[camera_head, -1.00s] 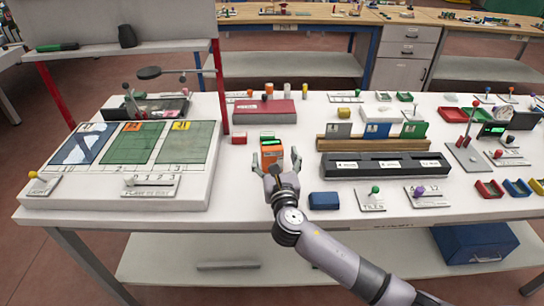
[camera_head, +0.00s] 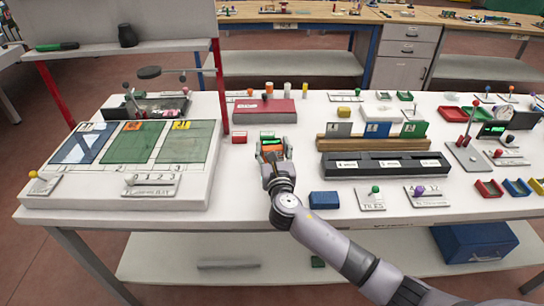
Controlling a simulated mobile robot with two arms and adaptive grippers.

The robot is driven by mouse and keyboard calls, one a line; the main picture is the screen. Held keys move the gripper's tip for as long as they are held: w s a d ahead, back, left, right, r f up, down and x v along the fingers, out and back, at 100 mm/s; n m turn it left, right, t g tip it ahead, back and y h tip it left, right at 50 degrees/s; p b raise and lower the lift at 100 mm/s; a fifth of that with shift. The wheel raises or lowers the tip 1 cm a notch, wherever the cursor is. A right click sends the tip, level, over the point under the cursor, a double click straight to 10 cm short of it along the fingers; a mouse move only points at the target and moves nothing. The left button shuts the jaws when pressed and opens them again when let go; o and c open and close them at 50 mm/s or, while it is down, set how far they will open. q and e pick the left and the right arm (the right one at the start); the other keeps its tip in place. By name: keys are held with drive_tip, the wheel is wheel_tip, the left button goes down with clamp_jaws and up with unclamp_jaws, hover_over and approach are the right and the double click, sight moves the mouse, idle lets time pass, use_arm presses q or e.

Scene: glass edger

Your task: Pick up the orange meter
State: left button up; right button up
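The orange meter (camera_head: 271,149) stands on the white table, left of the long wooden and black racks. It is a small orange box with a green top, and my gripper hides most of its front and lower part. My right gripper (camera_head: 273,153) reaches it from the front, with one finger on each side of the meter. I cannot tell whether the fingers touch it or are closed on it. My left gripper is not in view.
A small red block (camera_head: 239,137) stands just left of the meter. A red box (camera_head: 265,111) lies behind it. A blue block (camera_head: 324,200) lies right of my wrist, and a black rack (camera_head: 385,165) is further right.

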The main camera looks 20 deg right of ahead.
drive_tip(key=c, duration=0.8)
drive_tip(key=shift+o, duration=0.2)
drive_tip(key=shift+r, duration=0.15)
drive_tip(key=shift+r, duration=0.65)
wheel_tip(320, 180, up, 18)
drive_tip(key=p, duration=0.2)
drive_tip(key=shift+r, duration=0.25)
